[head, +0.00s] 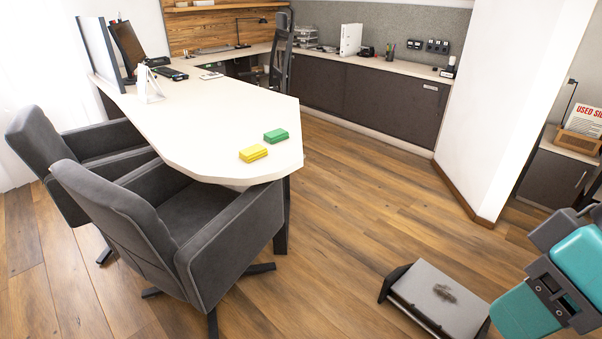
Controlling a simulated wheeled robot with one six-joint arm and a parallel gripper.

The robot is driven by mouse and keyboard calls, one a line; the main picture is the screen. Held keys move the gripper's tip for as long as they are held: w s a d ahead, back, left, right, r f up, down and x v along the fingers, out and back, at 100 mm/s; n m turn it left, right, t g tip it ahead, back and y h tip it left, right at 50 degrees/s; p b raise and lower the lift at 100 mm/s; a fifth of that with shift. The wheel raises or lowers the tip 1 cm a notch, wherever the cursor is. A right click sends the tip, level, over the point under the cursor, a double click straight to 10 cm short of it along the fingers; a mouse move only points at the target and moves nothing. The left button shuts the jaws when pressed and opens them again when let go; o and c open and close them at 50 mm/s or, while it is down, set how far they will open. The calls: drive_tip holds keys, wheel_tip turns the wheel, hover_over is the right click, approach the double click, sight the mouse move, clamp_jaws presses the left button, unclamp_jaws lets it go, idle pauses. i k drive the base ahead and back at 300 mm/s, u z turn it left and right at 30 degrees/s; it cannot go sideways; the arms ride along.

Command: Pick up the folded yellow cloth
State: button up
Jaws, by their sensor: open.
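The folded yellow cloth (253,153) lies flat on the white desk (205,120), close to the desk's rounded near end. A folded green cloth (276,135) lies just behind it and to its right, apart from it. Both are in full view with nothing on them. My gripper is not in view. Only teal and dark links of my arm show at the lower right, well away from the desk.
Two grey armchairs (185,215) stand along the desk's left side, the nearer one close to the yellow cloth's end. Monitors and small items stand at the desk's far end. Wooden floor (350,200) is open right of the desk, up to a white wall (500,90).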

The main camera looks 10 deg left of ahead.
sight(250, 154)
drive_tip(key=i, duration=0.95)
drive_tip(key=u, duration=0.35)
drive_tip(key=i, duration=0.75)
drive_tip(key=u, duration=1.35)
drive_tip(key=i, duration=0.75)
drive_tip(key=u, duration=0.7)
